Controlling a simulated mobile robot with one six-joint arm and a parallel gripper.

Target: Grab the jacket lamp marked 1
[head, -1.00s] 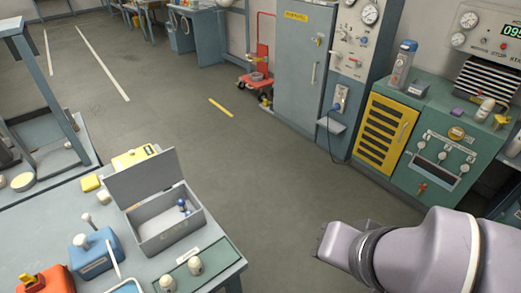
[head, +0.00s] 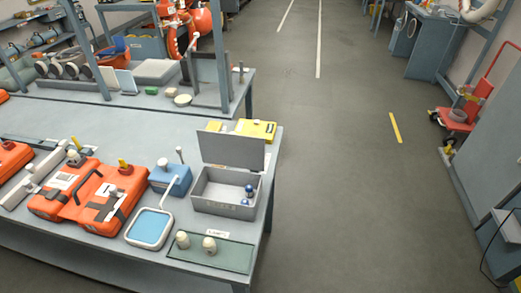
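Two small cream, rounded pieces, which may be the jacket lamps, stand on a green mat (head: 235,257) at the front right corner of the workbench. One piece (head: 183,240) is at the left and the other (head: 209,244) is just right of it. A small white label (head: 217,233) lies at the mat's back edge, its writing too small to read for sure. I cannot read a number 1 on either piece. My gripper is not in view.
An open grey box (head: 226,203) with blue-topped items stands behind the mat. A blue-and-white framed mirror-like tool (head: 150,228), a blue case (head: 170,181) and orange breathing sets (head: 105,200) lie to the left. The floor right of the bench (head: 350,200) is clear.

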